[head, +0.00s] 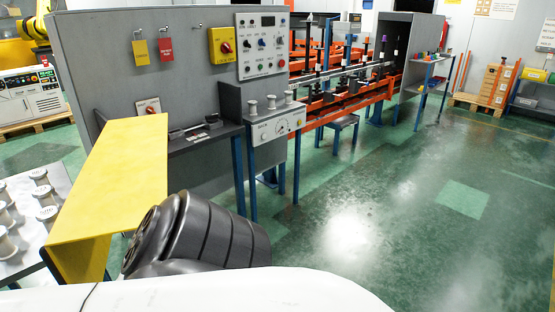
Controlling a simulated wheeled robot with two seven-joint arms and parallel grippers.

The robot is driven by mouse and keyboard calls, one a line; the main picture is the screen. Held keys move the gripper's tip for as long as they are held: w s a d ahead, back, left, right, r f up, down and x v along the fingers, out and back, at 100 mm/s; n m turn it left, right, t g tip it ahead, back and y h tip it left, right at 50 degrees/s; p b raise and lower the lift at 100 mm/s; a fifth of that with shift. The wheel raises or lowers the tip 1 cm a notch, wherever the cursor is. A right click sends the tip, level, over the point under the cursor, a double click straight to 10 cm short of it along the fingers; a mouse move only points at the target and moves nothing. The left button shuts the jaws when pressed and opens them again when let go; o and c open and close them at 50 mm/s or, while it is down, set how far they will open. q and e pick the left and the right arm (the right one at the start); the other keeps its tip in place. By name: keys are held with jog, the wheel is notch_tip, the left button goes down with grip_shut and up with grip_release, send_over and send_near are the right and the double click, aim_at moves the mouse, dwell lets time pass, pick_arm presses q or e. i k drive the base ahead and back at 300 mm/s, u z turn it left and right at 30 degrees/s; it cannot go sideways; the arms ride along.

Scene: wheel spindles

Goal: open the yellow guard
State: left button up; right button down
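The yellow guard (115,175) is a long flat yellow panel at the left. It runs from the grey wall panel toward me, and its near end has a face that drops down. It lies beside a dark bench top (200,138) with a small black fixture on it. I cannot tell from this view whether the guard is open or shut. Neither of my grippers is in view. A dark ribbed part of my arm shows at the bottom, close to the guard's near end, and hides some of the floor there.
A table with several metal spools (47,214) stands left of the guard. A grey wall panel (195,110) carries tags, a yellow switch box (222,47) and a control panel (262,45). A scale (277,127) holds spools. The green floor (400,220) at right is clear.

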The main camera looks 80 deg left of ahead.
aim_at(124, 175)
jog(key=z, duration=0.15)
jog(key=k, duration=2)
jog(key=u, duration=1.05)
